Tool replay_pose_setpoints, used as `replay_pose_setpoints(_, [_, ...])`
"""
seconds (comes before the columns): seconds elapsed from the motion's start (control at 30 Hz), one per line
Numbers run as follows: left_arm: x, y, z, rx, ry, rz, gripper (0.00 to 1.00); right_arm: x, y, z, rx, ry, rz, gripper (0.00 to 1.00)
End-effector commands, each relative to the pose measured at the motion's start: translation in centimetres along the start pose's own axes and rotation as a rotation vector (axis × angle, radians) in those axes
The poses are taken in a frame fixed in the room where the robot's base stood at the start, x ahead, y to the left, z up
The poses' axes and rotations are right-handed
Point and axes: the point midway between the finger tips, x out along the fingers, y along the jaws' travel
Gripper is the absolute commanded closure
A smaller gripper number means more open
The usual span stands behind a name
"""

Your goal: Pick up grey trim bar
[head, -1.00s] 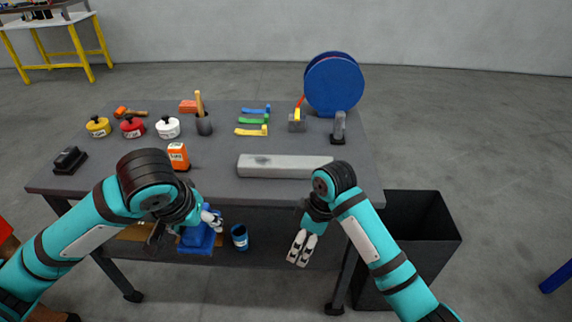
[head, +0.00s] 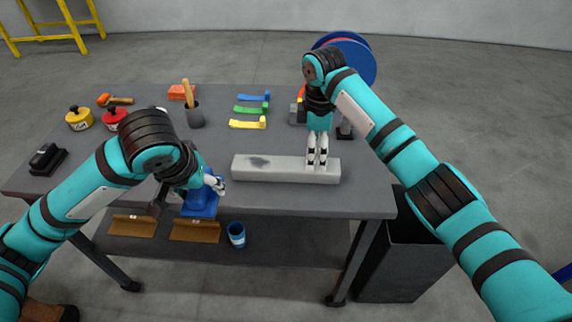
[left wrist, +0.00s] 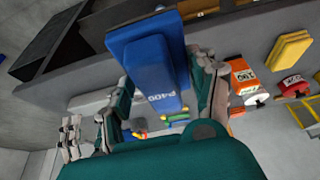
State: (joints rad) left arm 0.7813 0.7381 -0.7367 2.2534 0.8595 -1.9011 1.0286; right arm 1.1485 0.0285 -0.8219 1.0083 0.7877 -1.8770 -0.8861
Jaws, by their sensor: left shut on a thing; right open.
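The grey trim bar (head: 270,168) lies flat on the table near its front edge, with a darker patch toward its left end. My right gripper (head: 317,164) points down at the bar's right end, its fingers open and in front of part of it. Whether they touch the bar I cannot tell. My left gripper (head: 213,187) is shut on a blue block (head: 200,202) in front of the table's front edge. The left wrist view shows this block (left wrist: 155,75), marked P400, between the fingers.
A blue cup (head: 236,235) is on the lower shelf. A dark bin (head: 400,260) stands at the right.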

Motion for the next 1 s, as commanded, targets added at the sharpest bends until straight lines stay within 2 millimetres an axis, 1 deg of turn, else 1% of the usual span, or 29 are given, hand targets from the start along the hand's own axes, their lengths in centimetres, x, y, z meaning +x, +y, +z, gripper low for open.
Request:
replay_pose_setpoints(0.03, [-0.3, 0.0, -0.1, 0.0, 0.001, 0.0, 0.66, 0.7, 0.0, 0.1, 0.001, -0.001, -0.002, 0.15])
replay_pose_setpoints(0.1, [-0.4, 0.0, -0.2, 0.0, 0.001, 0.0, 0.66, 1.5, 0.0, 0.0, 0.0, 0.0, 0.0, 0.15])
replay_pose_setpoints(0.27, [-0.6, 0.0, -0.3, -0.001, 0.001, 0.0, 0.66, 2.6, 0.0, 0.1, 0.001, 0.0, 0.0, 0.15])
replay_pose_setpoints(0.33, [-0.9, 0.0, -0.4, -0.001, 0.001, 0.0, 0.66, 3.3, 0.1, 0.2, 0.003, -0.001, -0.002, 0.15])
replay_pose_setpoints(0.5, [-1.6, 0.0, -0.7, 0.0, 0.001, 0.0, 0.66, 5.9, 0.2, 0.4, 0.001, 0.0, -0.001, 0.15])
replay_pose_setpoints(0.6, [-1.7, 0.0, -0.7, 0.0, 0.001, 0.0, 0.66, 7.0, 0.2, 0.4, 0.001, 0.0, 0.0, 0.15])
replay_pose_setpoints(0.7, [-1.7, 0.0, -0.7, 0.0, 0.001, 0.0, 0.66, 7.5, 0.2, 0.4, 0.0, 0.0, 0.002, 0.15])
replay_pose_setpoints(0.87, [-1.7, 0.0, -0.7, -0.001, 0.001, 0.0, 0.66, 7.5, 0.2, 0.4, 0.0, 0.0, 0.002, 0.15])
replay_pose_setpoints(0.9, [-1.7, 0.0, -0.7, -0.001, 0.001, 0.0, 0.66, 7.5, 0.2, 0.4, 0.0, 0.0, 0.002, 0.17])
replay_pose_setpoints(1.0, [-1.7, 0.0, -0.7, -0.001, 0.001, 0.0, 0.66, 7.5, 0.2, 0.4, 0.0, 0.0, 0.002, 0.3])
